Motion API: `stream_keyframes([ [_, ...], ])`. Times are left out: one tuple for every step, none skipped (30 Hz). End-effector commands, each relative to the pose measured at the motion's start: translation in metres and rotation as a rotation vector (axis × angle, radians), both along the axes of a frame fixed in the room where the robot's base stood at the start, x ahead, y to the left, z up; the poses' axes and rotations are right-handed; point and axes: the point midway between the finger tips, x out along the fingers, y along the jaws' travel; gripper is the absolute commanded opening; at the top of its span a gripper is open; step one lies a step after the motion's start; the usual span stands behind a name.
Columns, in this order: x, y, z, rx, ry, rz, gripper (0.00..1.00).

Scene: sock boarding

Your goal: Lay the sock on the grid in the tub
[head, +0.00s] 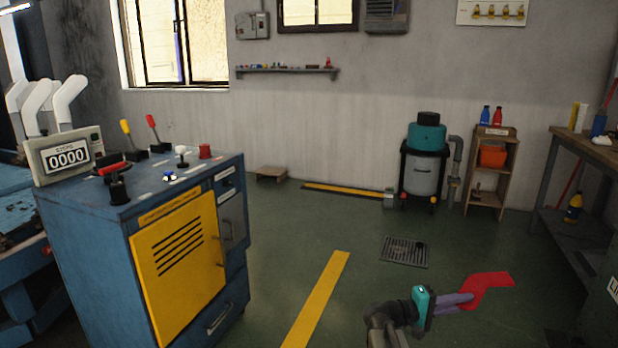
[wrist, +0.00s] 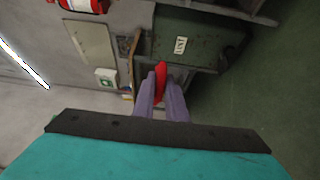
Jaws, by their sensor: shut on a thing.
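The red sock (head: 488,288) is held in the air in front of my arm at the lower right of the head view. My gripper (head: 468,299) has purple fingers, shut on one end of the sock. In the wrist view the sock (wrist: 160,75) shows as a narrow red strip between the fingers of my gripper (wrist: 161,92). I cannot make out the tub or its grid in either view.
A blue control cabinet (head: 90,260) with levers stands at left. A workbench (head: 553,165) is at right, with a dark green bin (head: 600,315) marked LINT below it. A floor grate (head: 405,250) lies mid-floor. The green floor around the yellow stripe (head: 318,298) is clear.

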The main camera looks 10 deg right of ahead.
Motion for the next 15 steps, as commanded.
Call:
stream_keyframes([
  [0.005, 0.014, -0.001, 0.000, 0.001, 0.027, 0.00],
  [0.009, 0.021, -0.001, 0.000, 0.001, 0.042, 0.00],
  [0.013, 0.030, -0.002, 0.000, 0.001, 0.060, 0.00],
  [0.016, 0.038, -0.002, 0.000, 0.001, 0.075, 0.00],
  [0.019, 0.045, -0.003, 0.000, 0.001, 0.089, 0.00],
  [0.023, 0.055, -0.003, 0.000, 0.001, 0.109, 0.00],
  [0.026, 0.062, -0.004, 0.000, 0.001, 0.123, 0.00],
  [0.028, 0.069, -0.004, 0.001, 0.001, 0.137, 0.00],
  [0.032, 0.079, -0.005, 0.001, 0.001, 0.157, 0.00],
  [0.034, 0.087, -0.005, 0.001, 0.000, 0.172, 0.00],
  [0.037, 0.095, -0.005, 0.001, 0.000, 0.187, 0.00],
  [0.040, 0.104, -0.006, 0.002, 0.000, 0.206, 0.00],
  [0.042, 0.112, -0.006, 0.002, 0.000, 0.221, 0.00],
  [0.044, 0.119, -0.007, 0.002, 0.001, 0.235, 0.00],
  [0.047, 0.130, -0.007, 0.002, 0.000, 0.255, 0.00],
])
